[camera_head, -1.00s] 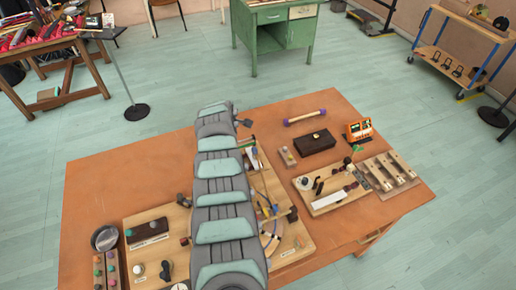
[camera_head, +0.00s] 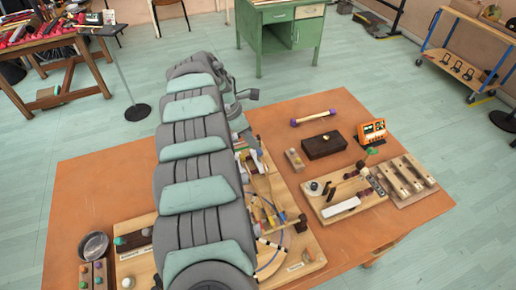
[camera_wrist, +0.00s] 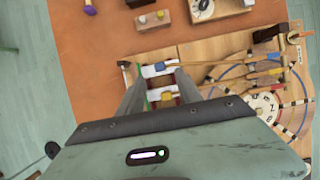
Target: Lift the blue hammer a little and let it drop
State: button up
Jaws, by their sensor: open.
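In the wrist view, my gripper (camera_wrist: 160,78) is open, its two grey fingers pointing at a small wooden frame on the board. Near the fingertips is a white head with blue ends (camera_wrist: 160,68), which looks like the blue hammer's head. The fingers stand around or just above it; I cannot tell whether they touch it. Wooden handles run right from the heads towards coloured pieces.
The wooden board (camera_head: 305,250) carries a round dial (camera_wrist: 265,105) with wires. To its right, on the orange table (camera_head: 90,190), stand a dark box (camera_head: 324,145), another instrument board (camera_head: 350,212) and wooden bars (camera_head: 408,180). A metal cup (camera_head: 93,246) stands at the left.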

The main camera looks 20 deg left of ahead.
aim_at(259, 150)
jog(key=x, duration=0.6)
jog(key=shift+s+a+f+b, duration=0.1)
jog(key=shift+f+b, duration=0.1)
jog(key=shift+b, duration=0.15)
jog(key=shift+w+d+f, duration=0.25)
jog(key=shift+f, duration=0.2)
jog(key=shift+c, duration=0.5)
grip_shut()
